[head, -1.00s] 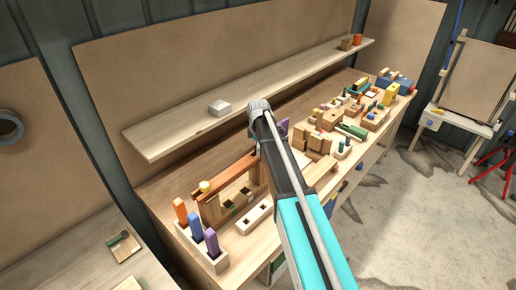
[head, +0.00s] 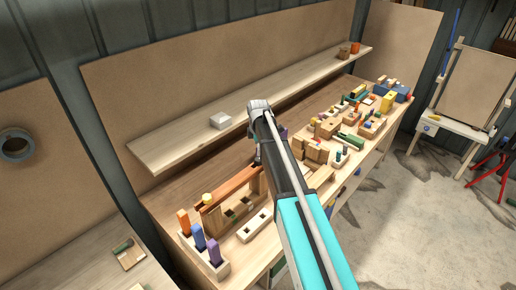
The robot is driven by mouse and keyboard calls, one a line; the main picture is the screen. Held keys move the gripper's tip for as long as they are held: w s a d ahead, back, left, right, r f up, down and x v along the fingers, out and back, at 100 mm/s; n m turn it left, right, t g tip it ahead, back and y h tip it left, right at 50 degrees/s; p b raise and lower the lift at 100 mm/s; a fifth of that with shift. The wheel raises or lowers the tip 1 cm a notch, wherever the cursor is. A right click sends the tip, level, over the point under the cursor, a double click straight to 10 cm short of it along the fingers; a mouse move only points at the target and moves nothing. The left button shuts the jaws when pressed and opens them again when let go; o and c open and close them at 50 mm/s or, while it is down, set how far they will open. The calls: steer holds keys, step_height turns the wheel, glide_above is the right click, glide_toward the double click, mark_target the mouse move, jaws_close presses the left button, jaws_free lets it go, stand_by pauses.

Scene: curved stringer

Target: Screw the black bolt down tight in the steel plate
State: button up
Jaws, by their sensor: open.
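I cannot make out the black bolt or the steel plate in the head view; they are too small to tell or hidden. My gripper (head: 257,158) shows only as a small dark shape below the far end of my arm, partly covered by the arm. It hangs over the workbench (head: 163,200), beside the orange-brown bar (head: 228,188) on wooden supports. Its jaws are open, and I see nothing held in them.
A long shelf (head: 180,147) runs behind the bench and carries a white block (head: 220,121). A holder with orange, blue and purple pegs (head: 213,252) stands at the near end. Several wooden blocks crowd the right side. Open floor (head: 400,215) lies right of the bench.

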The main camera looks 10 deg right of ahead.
steer(key=shift+r+p, duration=3.15)
steer(key=shift+r, duration=0.35)
steer(key=s+f+m+b, duration=0.8)
steer(key=s+f+b, duration=0.3)
steer(key=s, duration=0.3)
steer(key=s+f+m+b, duration=0.9)
steer(key=s+f+b, duration=0.1)
steer(key=s, duration=0.4)
steer(key=shift+s+f+m+b, duration=0.3)
steer(key=shift+s+f+b, duration=0.05)
steer(key=shift+s, duration=0.05)
